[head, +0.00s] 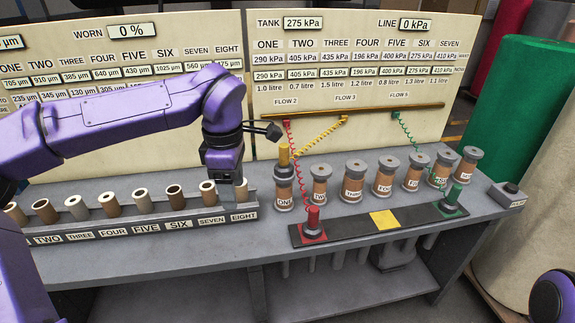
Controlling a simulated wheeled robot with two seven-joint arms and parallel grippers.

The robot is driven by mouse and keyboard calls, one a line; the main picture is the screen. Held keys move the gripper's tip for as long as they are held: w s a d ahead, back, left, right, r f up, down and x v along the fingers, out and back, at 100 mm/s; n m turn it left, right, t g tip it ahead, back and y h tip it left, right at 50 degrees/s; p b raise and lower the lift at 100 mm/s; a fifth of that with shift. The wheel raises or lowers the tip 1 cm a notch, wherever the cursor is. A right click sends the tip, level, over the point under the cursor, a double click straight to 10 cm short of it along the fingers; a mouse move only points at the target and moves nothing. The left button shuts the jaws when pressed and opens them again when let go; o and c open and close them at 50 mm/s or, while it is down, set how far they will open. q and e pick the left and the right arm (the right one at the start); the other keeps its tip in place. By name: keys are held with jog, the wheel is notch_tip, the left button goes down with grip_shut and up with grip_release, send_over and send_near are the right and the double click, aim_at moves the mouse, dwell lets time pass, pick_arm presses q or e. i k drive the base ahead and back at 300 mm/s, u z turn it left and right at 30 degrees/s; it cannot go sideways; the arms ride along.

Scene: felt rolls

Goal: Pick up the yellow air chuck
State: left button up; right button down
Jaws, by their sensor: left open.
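The yellow air chuck (284,158) stands upright on top of the canister labelled ONE (284,187). Its coiled yellow hose (322,134) runs up right to the rail on the board. My left gripper (226,178) is to the left of the chuck, apart from it, above the right end of the roll rack. It points down and is open; its fingertips are hard to make out against the rack. My right gripper is not in view.
A dark strip holds the red chuck (313,221), a bare yellow pad (384,219) and the green chuck (453,198). Several more canisters stand in a row right of ONE. The roll rack (150,228) fills the bench's left. Red (287,134) and green hoses hang nearby.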

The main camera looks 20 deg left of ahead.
aim_at(283, 169)
jog(key=i, duration=1)
jog(key=u, duration=0.05)
